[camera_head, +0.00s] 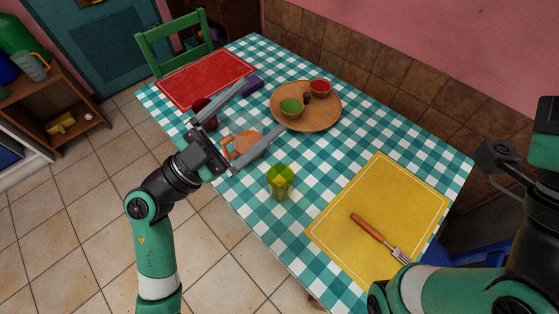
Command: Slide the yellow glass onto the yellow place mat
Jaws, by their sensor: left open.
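The yellow glass (280,182) is a small see-through yellow-green tumbler. It stands upright on the checked tablecloth, left of the yellow place mat (335,224) and apart from it. A fork (381,238) with a wooden handle lies on the mat. My left gripper (262,113) is open above the table, up and left of the glass, with its fingers spread over an orange mug (242,142). It does not touch the glass. My right arm shows at the right edge, but I cannot make out its fingertips.
A round wooden tray (330,118) holds small bowls. A red place mat (205,75) lies at the far left end, with a dark red round thing (205,112) near it. A green chair (175,42) stands beyond. The cloth between glass and yellow mat is clear.

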